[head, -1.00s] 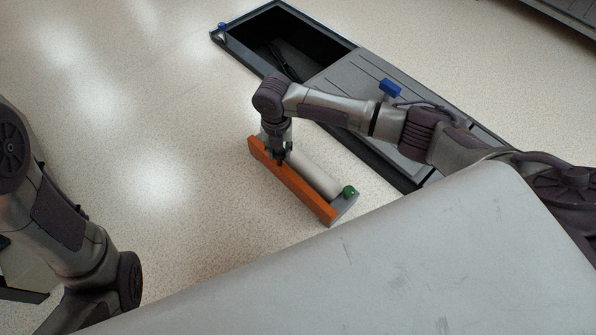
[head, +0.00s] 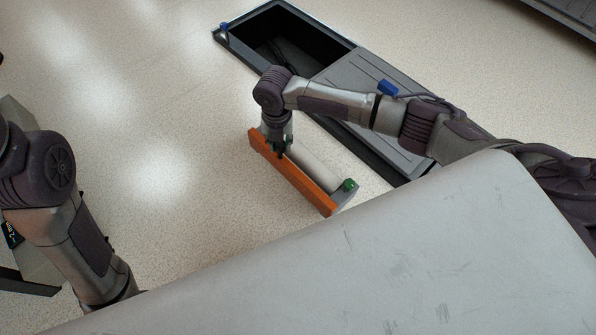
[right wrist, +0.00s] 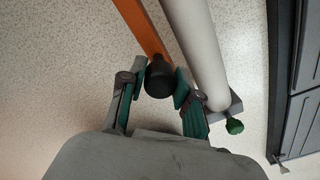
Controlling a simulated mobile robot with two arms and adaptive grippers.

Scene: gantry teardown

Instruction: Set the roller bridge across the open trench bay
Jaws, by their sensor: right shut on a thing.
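The roller bridge has an orange side rail (head: 300,182), a pale grey roller (head: 315,166) and a green knob (head: 349,185) at its near end. It is beside the trench, apart from it; I cannot tell whether it touches the floor. My right gripper (head: 281,151) is over the bridge's far end. In the right wrist view, its fingers (right wrist: 160,80) are shut on a black grip (right wrist: 158,75) beside the orange rail. The open trench bay (head: 240,49) is a dark, black-rimmed pit at the top. My left gripper is out of view.
A grey ribbed cover (head: 365,82) closes the trench part nearer me, with a blue handle (head: 388,88) on it. A small blue-topped post (head: 223,27) stands at the bay's far left corner. Speckled floor left of the bridge is clear.

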